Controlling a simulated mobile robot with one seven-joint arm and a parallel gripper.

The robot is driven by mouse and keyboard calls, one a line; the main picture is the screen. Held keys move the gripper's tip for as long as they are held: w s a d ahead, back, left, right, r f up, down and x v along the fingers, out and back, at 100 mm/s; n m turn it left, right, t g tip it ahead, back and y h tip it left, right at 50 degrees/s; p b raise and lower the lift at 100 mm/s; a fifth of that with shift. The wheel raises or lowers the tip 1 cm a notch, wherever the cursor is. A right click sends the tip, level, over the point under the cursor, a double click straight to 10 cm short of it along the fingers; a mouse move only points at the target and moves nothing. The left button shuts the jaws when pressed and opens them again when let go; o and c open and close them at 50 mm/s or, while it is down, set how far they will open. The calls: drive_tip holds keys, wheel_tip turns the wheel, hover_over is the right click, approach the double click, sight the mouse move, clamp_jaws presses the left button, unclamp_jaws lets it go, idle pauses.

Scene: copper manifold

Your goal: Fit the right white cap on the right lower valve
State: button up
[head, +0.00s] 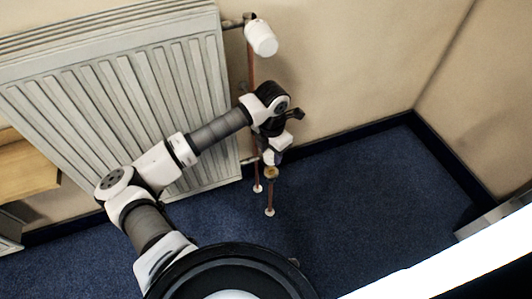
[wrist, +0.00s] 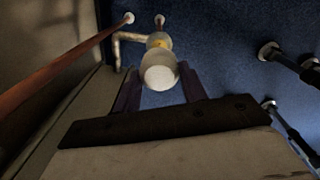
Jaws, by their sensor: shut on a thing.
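My gripper (head: 269,150) points down beside the radiator's lower right corner. It is shut on a white cap (wrist: 160,73), which sits between the dark fingers in the wrist view; part of it shows in the head view (head: 271,158). The brass-coloured right lower valve (head: 271,172) is directly below the cap in the head view. In the wrist view the pale valve body (wrist: 158,41) with a yellow spot lies just beyond the cap, partly hidden by it. I cannot tell whether cap and valve touch.
The white radiator (head: 130,100) fills the wall at left. A white cylinder (head: 261,38) is on its upper right fitting. A copper pipe (head: 251,75) runs down close to my gripper. Blue carpet (head: 360,190) is open at right, up to dark skirting.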

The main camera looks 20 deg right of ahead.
sight(270, 170)
drive_tip(key=shift+w+f, duration=0.1)
drive_tip(key=shift+f, duration=0.05)
drive_tip(key=shift+f+b, duration=1.5)
drive_tip(key=shift+f, duration=0.9)
drive_tip(key=shift+f+b, duration=1.15)
drive_tip(key=shift+b, duration=0.1)
idle(0.4)
drive_tip(key=o, duration=1)
drive_tip(key=shift+o, duration=0.2)
drive_tip(key=shift+r, duration=0.2)
wheel_tip(270, 170, up, 12)
drive_tip(key=p, duration=0.3)
drive_tip(key=shift+f, duration=0.1)
